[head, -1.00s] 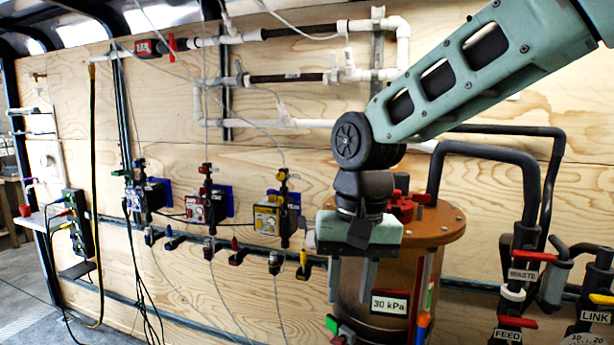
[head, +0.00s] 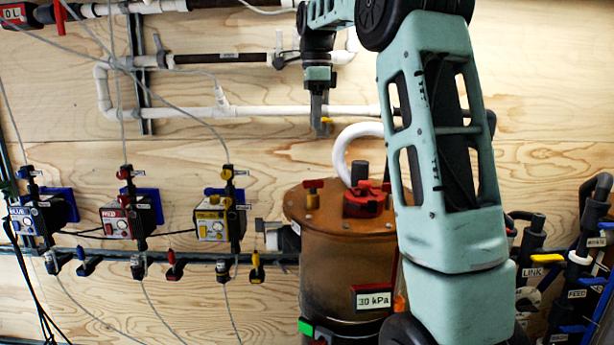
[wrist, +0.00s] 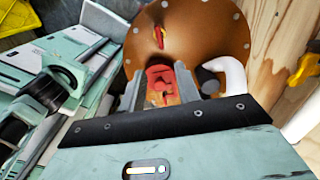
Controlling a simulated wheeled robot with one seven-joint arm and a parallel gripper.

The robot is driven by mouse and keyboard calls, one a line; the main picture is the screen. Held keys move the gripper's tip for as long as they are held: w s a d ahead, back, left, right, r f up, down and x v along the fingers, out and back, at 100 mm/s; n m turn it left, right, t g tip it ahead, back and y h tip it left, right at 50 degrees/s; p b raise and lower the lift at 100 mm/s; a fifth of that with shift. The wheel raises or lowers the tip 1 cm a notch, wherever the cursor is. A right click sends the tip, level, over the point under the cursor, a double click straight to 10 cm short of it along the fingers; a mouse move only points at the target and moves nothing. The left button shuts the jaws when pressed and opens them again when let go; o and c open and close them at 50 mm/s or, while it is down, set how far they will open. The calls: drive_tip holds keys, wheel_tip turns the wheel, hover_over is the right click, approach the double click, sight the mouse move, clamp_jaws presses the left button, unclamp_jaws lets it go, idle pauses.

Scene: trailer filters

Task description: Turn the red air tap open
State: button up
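The red-handled tap (head: 175,268) sits on the wall rail below the red-labelled box (head: 122,222), left of the tank. Its handle stands roughly upright; I cannot tell its setting. My gripper (head: 319,132) is high above the tank, pointing down, well to the upper right of that tap and not touching it. In the wrist view the fingers (wrist: 171,80) are apart with nothing held between them. The tank's red cap (wrist: 160,78) shows beyond and between them. The wall tap does not show in the wrist view.
The brown tank (head: 335,262) stands right of the rail taps, with a small red handle (head: 312,190) on its lid. A yellow-handled tap (head: 256,268) lies between the red-handled tap and the tank. White pipes (head: 180,113) run above. Grey tubes hang down the wall.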

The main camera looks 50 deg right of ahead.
sight(313, 184)
wheel_tip(313, 184, down, 15)
drive_tip(key=shift+r+p, duration=0.15)
drive_tip(key=shift+p, duration=0.45)
clamp_jaws()
